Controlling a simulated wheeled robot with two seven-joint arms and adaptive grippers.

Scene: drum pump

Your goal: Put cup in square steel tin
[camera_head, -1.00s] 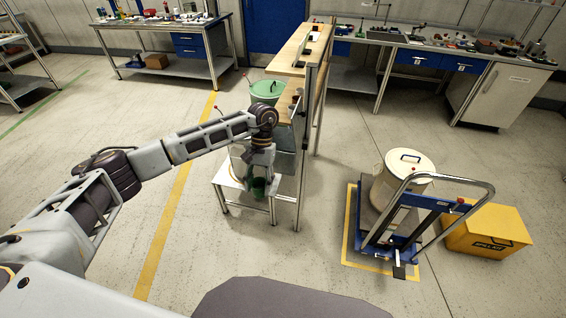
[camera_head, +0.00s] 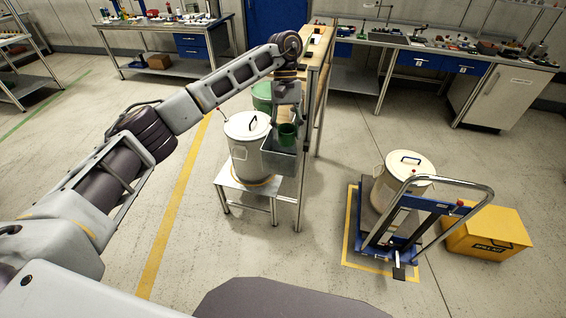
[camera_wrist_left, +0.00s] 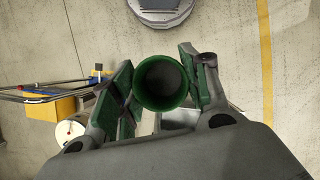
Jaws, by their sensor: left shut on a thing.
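My left gripper (camera_head: 287,120) is shut on a green cup (camera_head: 287,136) and points downward. In the left wrist view the cup (camera_wrist_left: 162,82) sits between the two fingers, its round mouth facing the camera and its inside dark and empty-looking. In the head view the cup overlaps the upper part of the square steel tin (camera_head: 279,164), a grey open box beside the white drum. I cannot tell from this whether the cup is above the tin or in front of it. The tin is not clearly visible in the wrist view. My right gripper is not in view.
A white lidded drum (camera_head: 246,150) stands on a low steel stand (camera_head: 236,186), with a green drum (camera_head: 262,96) behind. A tall wooden-topped bench (camera_head: 318,60) rises just right of the tin. A blue lift trolley (camera_head: 400,222) and yellow box (camera_head: 488,236) stand farther right.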

